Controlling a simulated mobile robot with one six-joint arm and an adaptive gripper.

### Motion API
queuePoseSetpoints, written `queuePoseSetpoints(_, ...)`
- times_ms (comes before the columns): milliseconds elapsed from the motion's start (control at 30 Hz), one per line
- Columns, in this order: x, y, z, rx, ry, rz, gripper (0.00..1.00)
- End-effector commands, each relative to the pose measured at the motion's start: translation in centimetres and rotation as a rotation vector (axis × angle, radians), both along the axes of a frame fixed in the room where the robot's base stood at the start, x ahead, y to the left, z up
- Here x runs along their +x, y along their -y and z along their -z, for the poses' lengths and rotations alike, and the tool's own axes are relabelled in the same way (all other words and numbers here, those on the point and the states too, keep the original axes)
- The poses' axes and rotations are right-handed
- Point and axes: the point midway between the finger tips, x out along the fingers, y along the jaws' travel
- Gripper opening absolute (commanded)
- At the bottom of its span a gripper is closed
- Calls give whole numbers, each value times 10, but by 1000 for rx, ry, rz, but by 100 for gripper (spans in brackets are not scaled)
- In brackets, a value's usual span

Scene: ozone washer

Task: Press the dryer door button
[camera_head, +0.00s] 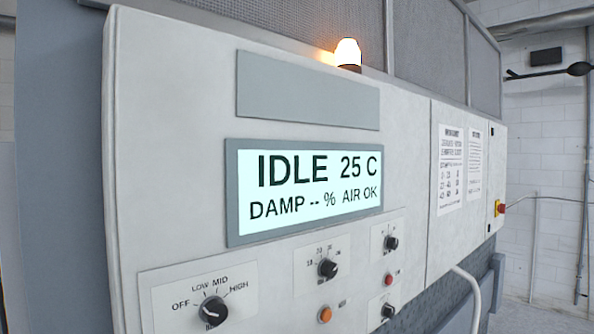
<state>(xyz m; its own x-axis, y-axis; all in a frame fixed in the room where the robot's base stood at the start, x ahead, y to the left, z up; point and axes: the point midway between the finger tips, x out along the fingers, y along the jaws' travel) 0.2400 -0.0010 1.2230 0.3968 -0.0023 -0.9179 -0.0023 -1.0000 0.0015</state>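A light grey machine control panel (170,130) fills most of the head view. Its lit screen (308,188) reads IDLE 25 C, DAMP -- % and AIR OK. A round orange button (325,314) sits near the bottom edge, below a black knob (328,268). A small red button (389,280) sits to its right. No readable label tells which, if either, is the dryer door button. A knob marked OFF, LOW, MID, HIGH (213,311) is at lower left. My gripper is not in view.
An amber lamp (347,54) glows on top of the panel. A white hose (470,290) hangs below the panel. A white block wall (550,130) stands behind at right.

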Motion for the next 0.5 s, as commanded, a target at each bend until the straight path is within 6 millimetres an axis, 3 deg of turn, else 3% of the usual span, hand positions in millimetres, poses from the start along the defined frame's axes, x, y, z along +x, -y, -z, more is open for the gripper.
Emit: queuePoseSetpoints(500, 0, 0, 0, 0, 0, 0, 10)
